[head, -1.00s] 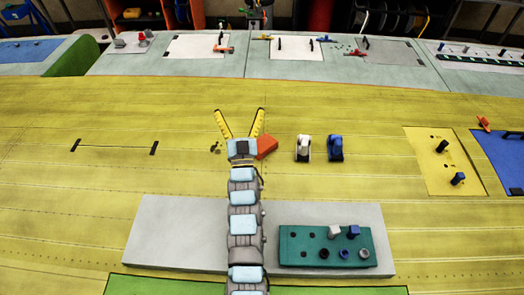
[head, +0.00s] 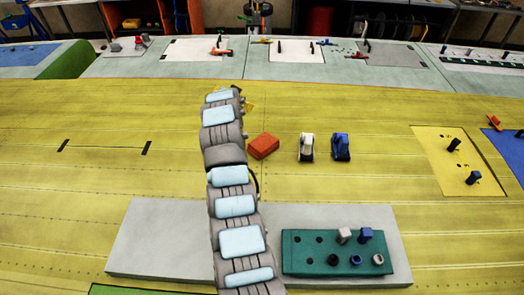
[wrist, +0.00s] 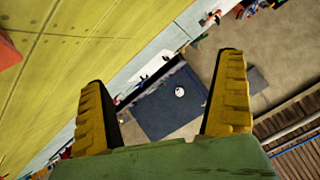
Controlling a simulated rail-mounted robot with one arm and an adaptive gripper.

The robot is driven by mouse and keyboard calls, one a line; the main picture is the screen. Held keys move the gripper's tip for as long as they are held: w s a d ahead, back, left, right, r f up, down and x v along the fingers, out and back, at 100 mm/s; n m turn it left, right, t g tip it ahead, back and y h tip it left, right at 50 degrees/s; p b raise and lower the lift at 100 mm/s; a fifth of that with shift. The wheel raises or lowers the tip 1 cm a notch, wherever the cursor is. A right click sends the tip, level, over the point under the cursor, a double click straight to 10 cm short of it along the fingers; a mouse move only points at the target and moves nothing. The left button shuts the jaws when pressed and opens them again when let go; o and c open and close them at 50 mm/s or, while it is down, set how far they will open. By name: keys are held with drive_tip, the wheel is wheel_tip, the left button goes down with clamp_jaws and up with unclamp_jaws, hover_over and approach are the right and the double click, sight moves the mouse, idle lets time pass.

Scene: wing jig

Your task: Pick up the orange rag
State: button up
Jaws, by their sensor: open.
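The orange rag (head: 264,146) lies on the yellow panel as a folded, block-like piece, just right of my arm in the head view. A red-orange corner at the upper left edge of the wrist view (wrist: 8,50) appears to be the same rag. My gripper (wrist: 163,75) has its two yellow fingers spread wide, with nothing between them. In the head view my arm hides most of the gripper; only a bit of yellow finger shows beyond the rag, a little to its left. The rag is apart from the fingers.
A white tool (head: 306,147) and a blue tool (head: 341,147) stand right of the rag. A green peg block (head: 300,264) sits on a grey plate (head: 160,240) nearer me. The yellow panel (head: 100,180) is largely clear at left.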

drive_tip(key=s+d+m+g+h+b, duration=0.1)
drive_tip(key=s+m+g+h+b, duration=0.15)
drive_tip(key=s+g, duration=0.2)
drive_tip(key=m+g+h+b, duration=0.1)
drive_tip(key=g+b, duration=0.2)
drive_tip(key=g, duration=0.1)
approach(258, 145)
drive_tip(key=p+x, duration=0.1)
drive_tip(key=x, duration=0.4)
drive_tip(key=shift+s+d+f, duration=0.1)
drive_tip(key=shift+f, duration=0.1)
drive_tip(key=shift+p+x, duration=0.55)
drive_tip(key=shift+x, duration=1.65)
drive_tip(key=shift+w+d+f+b, duration=0.1)
drive_tip(key=shift+w+f+b, duration=0.2)
drive_tip(key=shift+f+b, duration=0.55)
drive_tip(key=shift+d+f+b, duration=0.1)
drive_tip(key=shift+d+b, duration=0.1)
drive_tip(key=shift+b, duration=0.3)
drive_tip(key=c, duration=1.3)
